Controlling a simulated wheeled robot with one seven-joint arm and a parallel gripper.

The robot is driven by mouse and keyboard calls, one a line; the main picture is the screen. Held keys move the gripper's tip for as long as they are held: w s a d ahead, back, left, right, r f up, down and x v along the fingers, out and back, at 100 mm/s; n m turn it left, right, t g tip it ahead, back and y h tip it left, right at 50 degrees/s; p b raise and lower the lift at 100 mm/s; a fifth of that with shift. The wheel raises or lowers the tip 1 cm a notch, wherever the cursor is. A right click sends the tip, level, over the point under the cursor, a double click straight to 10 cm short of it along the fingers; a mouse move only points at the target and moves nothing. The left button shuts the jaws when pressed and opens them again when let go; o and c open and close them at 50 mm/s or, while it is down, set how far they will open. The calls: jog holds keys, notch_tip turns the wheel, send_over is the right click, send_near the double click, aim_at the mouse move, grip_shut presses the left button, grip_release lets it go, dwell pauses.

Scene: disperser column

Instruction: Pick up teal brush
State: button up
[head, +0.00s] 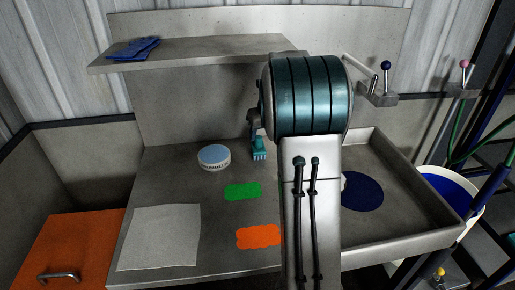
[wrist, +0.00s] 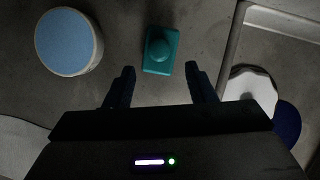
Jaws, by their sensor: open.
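The teal brush (head: 260,150) stands on the grey worktop, partly hidden behind my arm in the head view. In the wrist view the teal brush (wrist: 160,50) shows from above as a rectangular block with a round knob. My gripper (wrist: 160,80) is open and empty. Its two dark fingers point toward the brush, one on each side of its line, with the brush ahead of the fingertips. In the head view only a dark part of my gripper shows at the left of my arm, near the brush.
A round tub with a blue lid (head: 214,156) stands left of the brush. Green (head: 242,191) and orange (head: 258,236) patches and a pale sheet (head: 160,237) lie in front. A sink basin with a dark blue disc (head: 362,191) is at right. A shelf (head: 190,52) holds blue cloth (head: 134,48).

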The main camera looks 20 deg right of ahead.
aim_at(258, 136)
jog(key=shift+w, duration=0.4)
jog(key=x, duration=0.5)
jog(key=shift+w, duration=0.35)
grip_shut()
